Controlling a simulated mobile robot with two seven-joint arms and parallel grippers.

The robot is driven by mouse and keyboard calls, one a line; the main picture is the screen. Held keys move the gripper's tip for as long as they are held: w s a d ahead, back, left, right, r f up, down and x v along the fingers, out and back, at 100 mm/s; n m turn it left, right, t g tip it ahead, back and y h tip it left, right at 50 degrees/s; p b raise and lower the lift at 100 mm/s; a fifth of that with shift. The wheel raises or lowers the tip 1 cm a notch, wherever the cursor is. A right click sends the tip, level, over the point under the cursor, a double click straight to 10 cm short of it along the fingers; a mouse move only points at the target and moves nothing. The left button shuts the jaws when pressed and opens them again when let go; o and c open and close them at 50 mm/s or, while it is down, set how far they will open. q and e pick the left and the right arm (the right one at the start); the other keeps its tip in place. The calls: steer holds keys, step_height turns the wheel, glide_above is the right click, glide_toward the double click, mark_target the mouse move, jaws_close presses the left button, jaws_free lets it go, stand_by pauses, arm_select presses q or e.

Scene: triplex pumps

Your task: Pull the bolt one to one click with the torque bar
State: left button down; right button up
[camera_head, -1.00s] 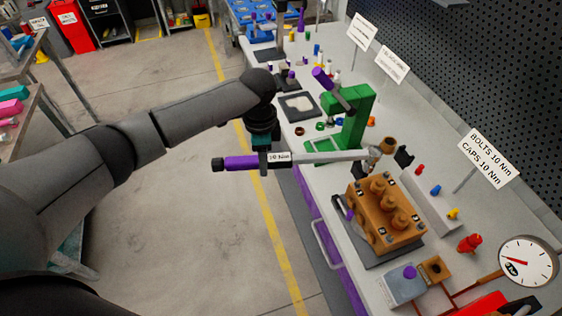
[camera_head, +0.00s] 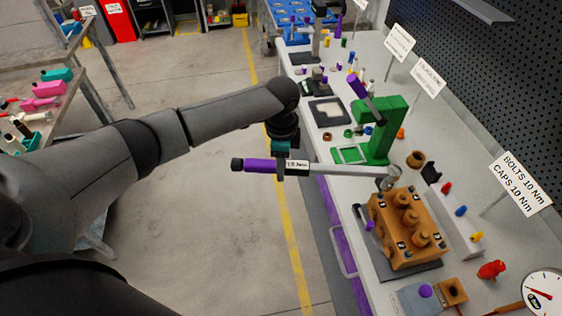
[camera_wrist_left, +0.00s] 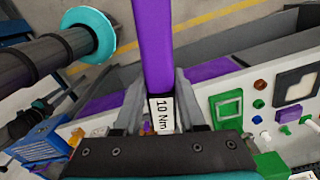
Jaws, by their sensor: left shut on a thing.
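The torque bar (camera_head: 335,169) has a purple handle, a "10 Nm" label and a long silver shaft. My left gripper (camera_head: 281,164) is shut on it beside the label. In the left wrist view the purple handle (camera_wrist_left: 153,40) passes between the fingers. The bar lies roughly level, its head (camera_head: 388,180) at the far edge of the orange-brown pump block (camera_head: 381,222). Dark bolts show at the block's corners. The far corner bolt is partly hidden near the bar head, so I cannot tell whether they touch. My right gripper is out of view.
A green stand (camera_head: 385,131) with a purple-handled tool stands behind the bar. A "BOLTS 10 Nm" sign (camera_head: 520,183) and a dial gauge (camera_head: 545,296) are at right. Small coloured parts line the bench.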

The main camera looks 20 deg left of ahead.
arm_select(q)
steer(key=shift+f+b, duration=0.95)
steer(key=shift+f, duration=1.15)
steer(key=shift+w, duration=0.1)
